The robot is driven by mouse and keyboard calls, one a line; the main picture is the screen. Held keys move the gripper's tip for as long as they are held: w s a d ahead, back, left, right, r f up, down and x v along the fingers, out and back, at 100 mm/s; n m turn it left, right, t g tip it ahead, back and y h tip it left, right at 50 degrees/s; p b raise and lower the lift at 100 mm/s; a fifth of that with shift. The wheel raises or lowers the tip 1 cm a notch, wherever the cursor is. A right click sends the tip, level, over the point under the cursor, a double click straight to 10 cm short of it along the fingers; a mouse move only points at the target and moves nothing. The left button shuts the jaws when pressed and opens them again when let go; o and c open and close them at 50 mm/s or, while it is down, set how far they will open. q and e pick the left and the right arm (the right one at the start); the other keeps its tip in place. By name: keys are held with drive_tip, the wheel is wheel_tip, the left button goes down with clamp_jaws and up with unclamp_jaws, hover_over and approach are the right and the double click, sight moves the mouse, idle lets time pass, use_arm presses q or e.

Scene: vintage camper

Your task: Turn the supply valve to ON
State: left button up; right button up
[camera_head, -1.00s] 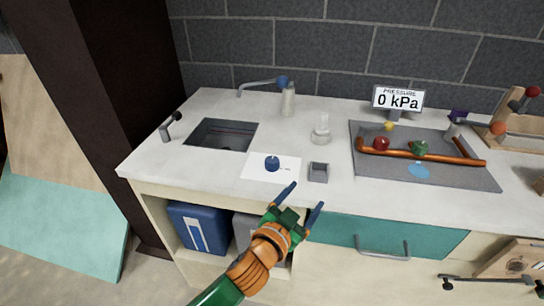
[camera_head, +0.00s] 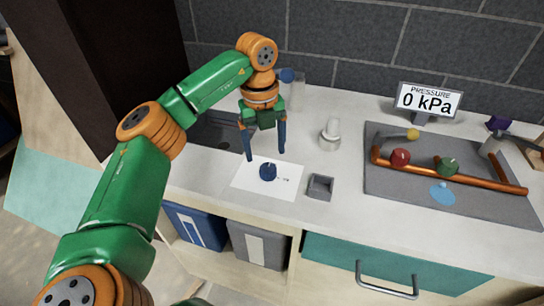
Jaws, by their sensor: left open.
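A small blue knob (camera_head: 268,172) stands on a white card (camera_head: 252,186) with small dark marks too small to read. My left gripper (camera_head: 265,156) is open and points down, its fingertips just behind and above the knob in the picture, one to each side. Nothing shows between the fingers. On the grey board (camera_head: 400,198) at the right, a copper pipe (camera_head: 470,182) carries a red knob (camera_head: 400,158) and a green knob (camera_head: 447,167). I cannot tell which knob is the supply valve. The pressure sign (camera_head: 428,100) reads 0 kPa. My right gripper is not in view.
A small grey open box (camera_head: 320,187) sits right of the card. A clear and white dispenser (camera_head: 330,135) stands behind it. The sink (camera_head: 215,130) is partly hidden by my left arm. A yellow ball (camera_head: 413,135) is on the board. The front counter edge is clear.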

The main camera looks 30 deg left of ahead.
sight(268, 168)
use_arm(q)
drive_tip(key=f, duration=0.4)
drive_tip(key=shift+s+d+f+p, duration=0.15)
drive_tip(key=shift+d+p, duration=0.1)
drive_tip(key=shift+p, duration=0.05)
drive_tip(key=shift+f, duration=0.35)
clamp_jaws()
